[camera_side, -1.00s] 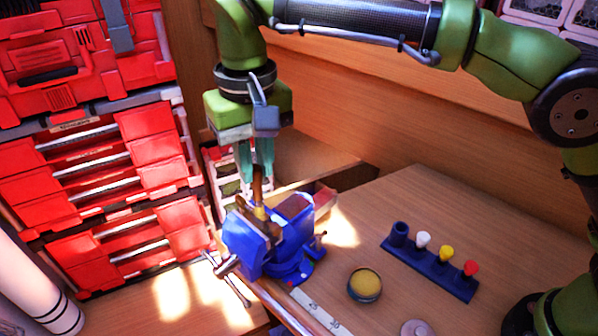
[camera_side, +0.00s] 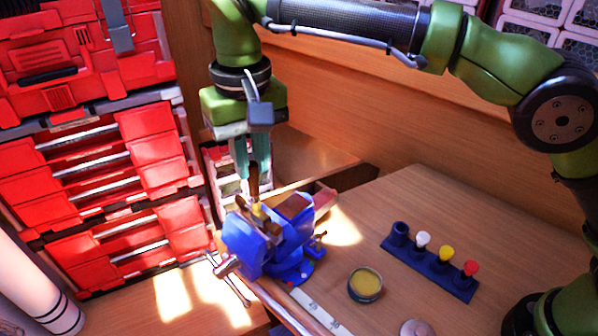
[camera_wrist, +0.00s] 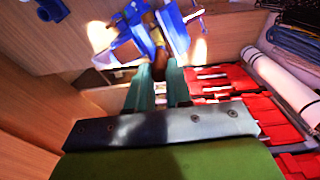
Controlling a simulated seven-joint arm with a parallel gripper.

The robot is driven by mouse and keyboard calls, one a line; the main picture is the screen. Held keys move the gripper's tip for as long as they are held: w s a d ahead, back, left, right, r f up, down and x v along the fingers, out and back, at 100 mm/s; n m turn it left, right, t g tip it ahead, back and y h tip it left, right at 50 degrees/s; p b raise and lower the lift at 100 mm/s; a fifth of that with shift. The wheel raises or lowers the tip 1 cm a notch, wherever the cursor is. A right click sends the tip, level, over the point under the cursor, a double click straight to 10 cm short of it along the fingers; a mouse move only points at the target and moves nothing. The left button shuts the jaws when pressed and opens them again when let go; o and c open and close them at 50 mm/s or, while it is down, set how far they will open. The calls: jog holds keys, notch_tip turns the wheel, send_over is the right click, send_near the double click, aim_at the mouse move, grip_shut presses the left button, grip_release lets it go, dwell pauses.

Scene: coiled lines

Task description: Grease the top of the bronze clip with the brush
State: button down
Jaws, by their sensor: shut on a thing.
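My gripper (camera_side: 252,172) has its teal fingers shut on the brown handle of a brush (camera_side: 253,186), which points down over the blue vise (camera_side: 243,242). A yellow part shows at the brush's lower end. A brown-bronze piece between the vise jaws looks like the bronze clip (camera_side: 270,227). The brush's lower end is at or just above it; I cannot tell whether they touch. In the wrist view, the fingers (camera_wrist: 159,75) point at the vise (camera_wrist: 172,32), with the brush (camera_wrist: 157,45) between them. The clip's top is partly hidden there.
An open tin of yellow grease (camera_side: 365,283) stands on the bench right of the vise. A dark blue rack (camera_side: 430,268) holds white, yellow and red-topped items, with an open socket at its left end. Red drawers (camera_side: 100,180) stand at the left. Bench between tin and rack is clear.

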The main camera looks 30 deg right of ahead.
jog(key=shift+s+d, duration=0.15)
jog(key=shift+s, duration=0.35)
jog(key=shift+s, duration=0.1)
jog(key=shift+s+d, duration=0.15)
jog(key=shift+s, duration=0.35)
notch_tip(320, 180, up, 7)
dwell(0.7)
jog(key=shift+w, duration=0.1)
